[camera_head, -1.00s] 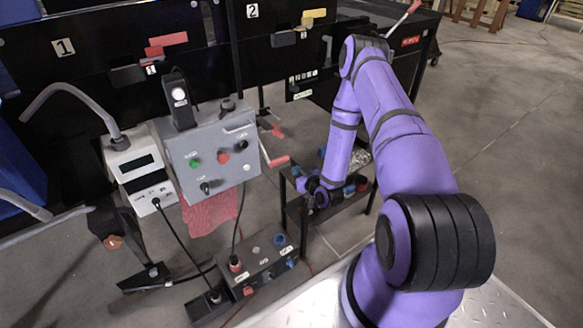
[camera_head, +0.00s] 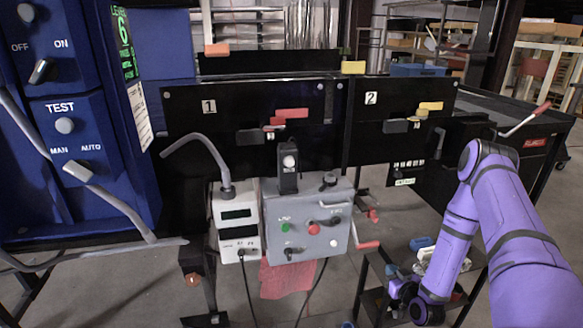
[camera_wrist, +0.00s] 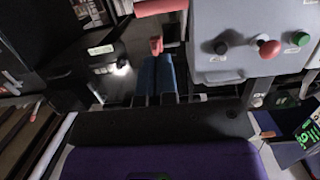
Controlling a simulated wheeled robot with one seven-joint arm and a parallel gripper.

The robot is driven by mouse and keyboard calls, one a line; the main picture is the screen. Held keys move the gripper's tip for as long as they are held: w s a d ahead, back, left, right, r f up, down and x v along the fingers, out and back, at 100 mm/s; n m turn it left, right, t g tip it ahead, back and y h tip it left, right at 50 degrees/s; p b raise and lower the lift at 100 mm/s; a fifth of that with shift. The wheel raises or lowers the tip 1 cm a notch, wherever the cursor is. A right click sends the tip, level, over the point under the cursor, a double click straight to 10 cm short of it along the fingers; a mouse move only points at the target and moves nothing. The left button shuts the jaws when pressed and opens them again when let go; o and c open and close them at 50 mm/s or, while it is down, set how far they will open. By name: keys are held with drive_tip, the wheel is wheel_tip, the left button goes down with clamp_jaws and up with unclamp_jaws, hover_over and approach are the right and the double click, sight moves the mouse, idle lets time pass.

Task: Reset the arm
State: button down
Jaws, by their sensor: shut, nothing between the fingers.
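My purple arm (camera_head: 470,220) is bent at the right of the head view, its forearm reaching down over a low dark shelf. In the wrist view my gripper (camera_wrist: 157,68) shows as two blue fingers side by side, shut with nothing between them. Beyond the fingertips is a small red piece. In the head view the gripper end is low in the picture by the shelf and hard to make out. The grey control box (camera_head: 325,218), with green and red buttons, stands left of my forearm; it also shows at the upper right of the wrist view (camera_wrist: 220,25).
A white meter unit (camera_head: 236,228) stands beside the control box. Black panels numbered 1 and 2 (camera_head: 235,112) run behind. A blue cabinet with switches (camera_head: 80,120) is at the left. A red-handled crank (camera_head: 368,245) sticks out near my forearm. Items lie on the shelf.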

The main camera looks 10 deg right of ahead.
drive_tip(key=w+r+n+g, duration=0.2)
drive_tip(key=w+r, duration=0.3)
drive_tip(key=r, duration=0.3)
drive_tip(key=a+r+g+h, duration=0.1)
drive_tip(key=a+r+g, duration=0.1)
drive_tip(key=r, duration=1.1)
drive_tip(key=a+r+g, duration=0.2)
drive_tip(key=r, duration=1.1)
drive_tip(key=s+a+r+m+g, duration=0.15)
drive_tip(key=s+a+r, duration=0.25)
drive_tip(key=s+r, duration=0.6)
drive_tip(key=s+a+r+m+g, duration=0.15)
drive_tip(key=s+a+r, duration=0.25)
drive_tip(key=s+r, duration=0.6)
drive_tip(key=s+a+g, duration=0.1)
drive_tip(key=s+a, duration=0.1)
drive_tip(key=s, duration=1.1)
drive_tip(key=shift+s+f+n+g, duration=0.3)
drive_tip(key=shift+s+f, duration=0.05)
drive_tip(key=shift+s, duration=0.05)
drive_tip(key=shift+w+a, duration=0.1)
drive_tip(key=shift+w, duration=0.05)
